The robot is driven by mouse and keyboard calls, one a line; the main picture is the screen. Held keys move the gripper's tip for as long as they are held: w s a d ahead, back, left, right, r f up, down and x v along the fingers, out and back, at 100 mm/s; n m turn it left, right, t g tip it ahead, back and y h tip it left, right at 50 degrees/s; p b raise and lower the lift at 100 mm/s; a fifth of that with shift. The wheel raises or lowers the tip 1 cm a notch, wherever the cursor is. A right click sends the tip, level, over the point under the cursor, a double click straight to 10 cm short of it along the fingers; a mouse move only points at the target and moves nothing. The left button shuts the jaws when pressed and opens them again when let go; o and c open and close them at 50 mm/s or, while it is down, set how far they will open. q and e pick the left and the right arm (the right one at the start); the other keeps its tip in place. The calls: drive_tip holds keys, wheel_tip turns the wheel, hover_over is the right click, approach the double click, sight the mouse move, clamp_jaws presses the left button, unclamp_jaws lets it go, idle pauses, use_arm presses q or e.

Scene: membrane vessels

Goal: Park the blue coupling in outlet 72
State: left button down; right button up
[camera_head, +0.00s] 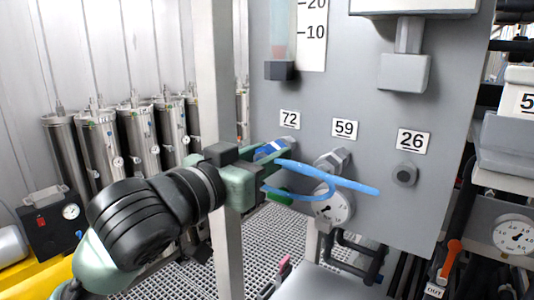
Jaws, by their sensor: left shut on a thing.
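The blue coupling (269,148) is in front of the grey panel, just below the label 72 (289,119). My left gripper (277,170) reaches in from the left and is shut on the coupling, its greenish fingers partly covering it. Outlet 72 itself is hidden behind the coupling and gripper, so I cannot tell whether the coupling touches it or is seated. A light blue hose (335,180) loops by the fingers and runs right across the panel front. My right gripper is not in view.
Outlet 59 (332,161) has a metal fitting, with a round gauge (333,209) below. Outlet 26 (404,174) is a hex fitting farther right. A pale upright post (221,80) stands left of the panel. Several steel cylinders (101,150) stand behind at left.

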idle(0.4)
use_arm(q)
drive_tip(key=shift+r+p, duration=0.1)
drive_tip(key=shift+p, duration=0.35)
idle(0.9)
drive_tip(key=shift+w+d, duration=0.3)
drive_tip(key=shift+w, duration=0.1)
idle(0.5)
drive_tip(key=c, duration=0.9)
unclamp_jaws()
drive_tip(key=b+v, duration=0.2)
drive_tip(key=v, duration=0.5)
drive_tip(key=shift+s+a, duration=0.25)
drive_tip(key=shift+s, duration=0.05)
